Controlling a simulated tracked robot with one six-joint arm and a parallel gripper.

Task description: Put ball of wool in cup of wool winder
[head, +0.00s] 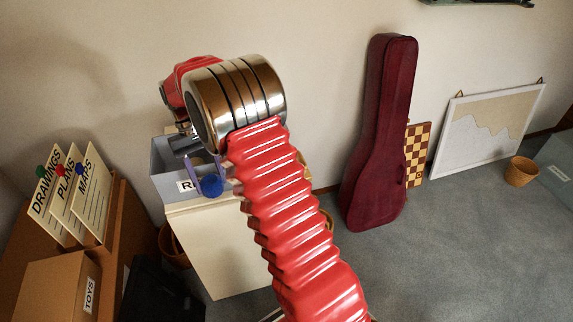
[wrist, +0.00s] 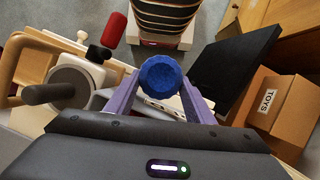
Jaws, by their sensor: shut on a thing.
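My gripper (head: 208,172), with purple fingers, is shut on the blue ball of wool (head: 211,186). In the wrist view the ball (wrist: 160,75) sits between the fingertips, in front of my gripper (wrist: 160,88). A device with a grey disc (wrist: 75,82), a dark handle and a white body shows at the left of the wrist view. It may be the wool winder; I cannot make out its cup. My arm hides part of the tabletop in the head view.
The grey box (head: 165,182) has a partly hidden label. A cardboard box marked TOYS (head: 58,285) and a dark panel (head: 160,290) are at the left. A guitar case (head: 380,135) leans on the wall.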

